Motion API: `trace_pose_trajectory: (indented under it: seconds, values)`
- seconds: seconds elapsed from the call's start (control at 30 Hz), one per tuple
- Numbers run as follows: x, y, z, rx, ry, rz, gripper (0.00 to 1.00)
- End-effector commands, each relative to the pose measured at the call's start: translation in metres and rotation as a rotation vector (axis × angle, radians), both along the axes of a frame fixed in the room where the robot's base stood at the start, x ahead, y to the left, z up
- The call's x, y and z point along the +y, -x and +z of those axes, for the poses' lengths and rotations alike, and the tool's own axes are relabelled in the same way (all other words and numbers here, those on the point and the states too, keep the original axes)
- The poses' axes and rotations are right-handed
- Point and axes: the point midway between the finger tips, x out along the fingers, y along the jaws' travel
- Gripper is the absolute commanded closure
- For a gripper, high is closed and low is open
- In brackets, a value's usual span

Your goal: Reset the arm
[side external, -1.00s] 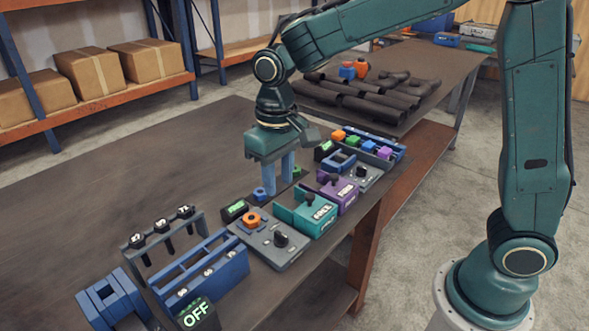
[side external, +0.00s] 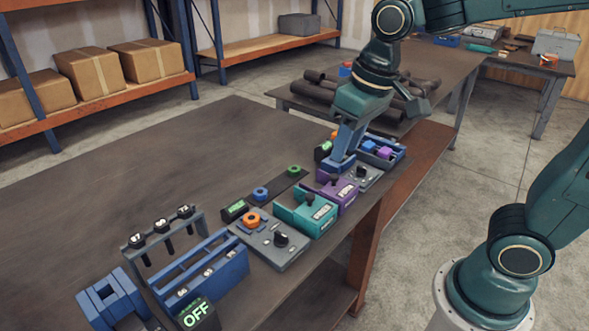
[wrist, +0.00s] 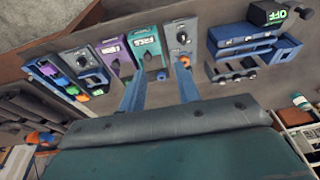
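My gripper (side external: 342,160) hangs tilted over the far right part of the near table, above the row of devices. I cannot tell whether the fingertips touch anything.
A near grey dial box (side external: 275,243) carries an orange ring (side external: 251,219). A blue ring (side external: 260,193) and a green ring (side external: 293,170) stand on a dark strip. A blue rack and an OFF display (side external: 196,314) are at the front left. Dark pipes (side external: 315,95) lie on the back table.

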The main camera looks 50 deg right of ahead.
Motion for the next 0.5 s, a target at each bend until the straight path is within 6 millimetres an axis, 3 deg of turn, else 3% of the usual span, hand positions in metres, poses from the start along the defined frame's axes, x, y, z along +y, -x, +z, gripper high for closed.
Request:
trace_pose_trajectory:
  seconds: [0.23,0.5]
  values:
    - [-0.020,0.043,0.011,-0.098,0.003,-0.007,0.67]
    - [-0.034,0.086,0.010,-0.195,0.016,-0.014,0.67]
